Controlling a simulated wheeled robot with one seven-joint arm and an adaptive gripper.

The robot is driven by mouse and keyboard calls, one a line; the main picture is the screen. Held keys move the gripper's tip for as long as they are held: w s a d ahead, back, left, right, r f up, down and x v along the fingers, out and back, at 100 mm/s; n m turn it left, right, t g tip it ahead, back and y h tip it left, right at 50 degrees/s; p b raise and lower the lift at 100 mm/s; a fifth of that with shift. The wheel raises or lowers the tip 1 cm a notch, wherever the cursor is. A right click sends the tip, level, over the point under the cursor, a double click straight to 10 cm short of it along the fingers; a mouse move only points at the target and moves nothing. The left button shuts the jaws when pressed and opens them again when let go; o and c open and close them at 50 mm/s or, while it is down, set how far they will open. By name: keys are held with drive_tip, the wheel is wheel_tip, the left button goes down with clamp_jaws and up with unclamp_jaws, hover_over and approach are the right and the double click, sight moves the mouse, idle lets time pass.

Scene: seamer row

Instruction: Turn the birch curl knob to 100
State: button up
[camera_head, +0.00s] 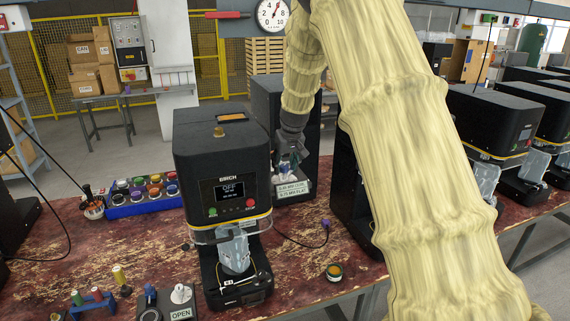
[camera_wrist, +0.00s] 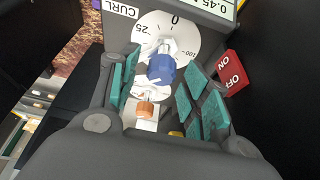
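In the wrist view, the blue faceted curl knob (camera_wrist: 160,68) sits on a white round dial (camera_wrist: 150,27) beside a "CURL" label (camera_wrist: 120,10). The dial's 0 is at the top, 25 at the left and 100 at the right. I cannot tell which mark the knob points at. My gripper (camera_wrist: 162,88) is open, its teal-padded fingers on either side of the knob with gaps. In the head view, my gripper (camera_head: 291,158) is beside the dark housing behind the BIRCH machine (camera_head: 222,165), whose screen reads OFF. The knob is hidden there.
A red ON/OFF switch (camera_wrist: 233,72) is close to the right finger. An orange cylinder (camera_wrist: 147,108) lies between the fingers, below the knob. In the head view, a blue tray of jars (camera_head: 142,209) and thread spools stand on the worn red bench (camera_head: 155,240). More machines stand at right.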

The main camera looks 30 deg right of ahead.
drive_tip(key=c, duration=0.8)
drive_tip(key=shift+f+n, duration=0.1)
drive_tip(key=shift+n, duration=0.2)
